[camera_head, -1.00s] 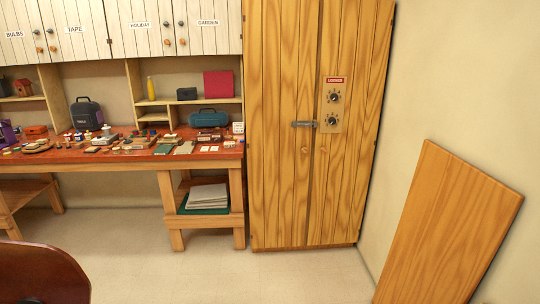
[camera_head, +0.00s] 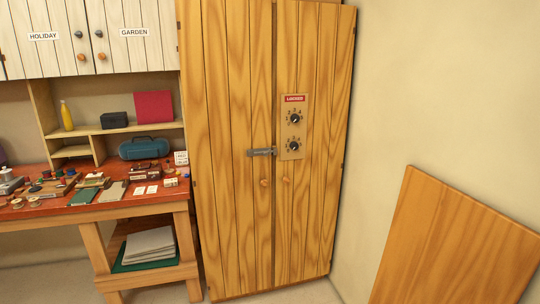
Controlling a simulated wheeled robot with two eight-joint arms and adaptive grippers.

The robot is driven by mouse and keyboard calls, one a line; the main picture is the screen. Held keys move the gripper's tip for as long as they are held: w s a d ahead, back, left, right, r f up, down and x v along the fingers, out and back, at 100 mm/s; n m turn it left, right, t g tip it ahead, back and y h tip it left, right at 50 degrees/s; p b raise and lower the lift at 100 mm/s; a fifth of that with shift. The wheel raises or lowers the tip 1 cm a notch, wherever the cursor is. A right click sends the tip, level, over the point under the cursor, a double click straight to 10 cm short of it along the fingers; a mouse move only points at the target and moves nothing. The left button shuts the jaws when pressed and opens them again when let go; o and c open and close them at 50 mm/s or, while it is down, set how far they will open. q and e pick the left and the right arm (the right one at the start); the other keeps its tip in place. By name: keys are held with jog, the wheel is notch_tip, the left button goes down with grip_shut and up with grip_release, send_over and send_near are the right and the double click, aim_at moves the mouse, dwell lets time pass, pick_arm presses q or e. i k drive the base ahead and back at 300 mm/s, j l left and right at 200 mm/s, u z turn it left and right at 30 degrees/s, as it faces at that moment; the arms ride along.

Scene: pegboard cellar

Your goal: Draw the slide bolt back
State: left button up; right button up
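The slide bolt (camera_head: 261,152) is a small grey metal bar lying level across the seam between the two doors of a tall wooden cabinet (camera_head: 228,120). Its right end meets a plate (camera_head: 292,130) on the right door. The plate carries two dark dials, an upper one (camera_head: 296,118) and a lower one (camera_head: 294,146), under a red label (camera_head: 294,98) that seems to read "LOCKED". The doors are shut, with a small wooden knob on each below the bolt. Neither of my grippers is in view.
A workbench (camera_head: 130,208) cluttered with small items stands left of the cabinet, under white wall cupboards (camera_head: 60,60). A wooden board (camera_head: 450,245) leans at the lower right by the bare wall. Little floor shows before the cabinet.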

aim_at(265, 153)
jog(key=i+l, duration=0.15)
jog(key=i, duration=0.3)
jog(key=i+l, duration=0.2)
jog(key=i, duration=0.25)
jog(key=i+l, duration=0.15)
jog(key=i, duration=0.3)
